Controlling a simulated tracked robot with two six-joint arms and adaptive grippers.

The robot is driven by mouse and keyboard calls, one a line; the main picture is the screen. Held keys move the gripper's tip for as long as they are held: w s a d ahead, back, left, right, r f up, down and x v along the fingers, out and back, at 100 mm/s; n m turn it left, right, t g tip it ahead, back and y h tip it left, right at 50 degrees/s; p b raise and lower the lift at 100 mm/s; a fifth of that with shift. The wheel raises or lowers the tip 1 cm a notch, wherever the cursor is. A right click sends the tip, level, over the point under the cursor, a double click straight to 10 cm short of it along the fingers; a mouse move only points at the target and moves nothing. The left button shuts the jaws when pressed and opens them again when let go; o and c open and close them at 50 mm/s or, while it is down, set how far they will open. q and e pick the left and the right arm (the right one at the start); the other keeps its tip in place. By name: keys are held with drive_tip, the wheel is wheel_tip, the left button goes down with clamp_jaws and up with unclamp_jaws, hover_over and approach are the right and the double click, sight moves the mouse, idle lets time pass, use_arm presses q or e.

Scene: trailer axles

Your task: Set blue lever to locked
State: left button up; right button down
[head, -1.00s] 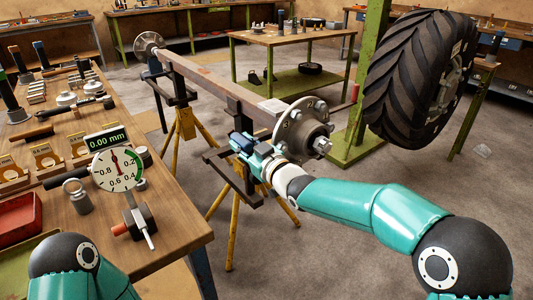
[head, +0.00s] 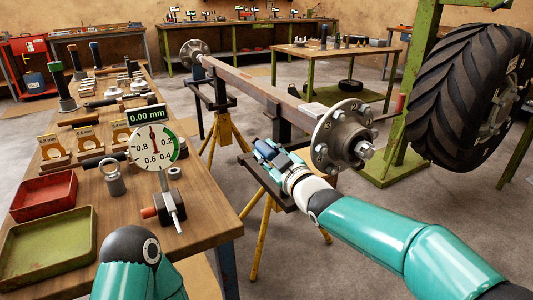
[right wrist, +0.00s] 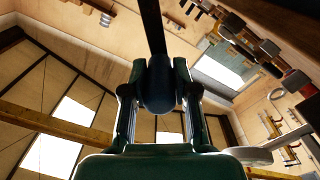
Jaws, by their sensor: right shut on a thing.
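The blue lever (right wrist: 158,90) shows in the right wrist view as a dark rounded blue grip on a black bar running up out of the picture. My right gripper (right wrist: 158,100) has a finger on each side of the grip and is shut on it. In the head view my right gripper (head: 268,152) is at the axle stand, left of and slightly below the wheel hub (head: 343,137). There a dark blue piece of the lever shows between the fingers; the rest is hidden. No lock marking is readable. Only part of my left arm shows, not its gripper.
The axle beam (head: 260,92) rests on yellow-legged stands (head: 262,235). A big tyre (head: 470,95) hangs by a green post at right. The left workbench (head: 205,215) holds a dial gauge (head: 152,146), a red tray (head: 45,195) and a green tray (head: 48,245).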

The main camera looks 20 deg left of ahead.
drive_tip(key=c, duration=0.9)
unclamp_jaws()
drive_tip(key=shift+s+a+f, duration=0.15)
drive_tip(key=v, duration=1.2)
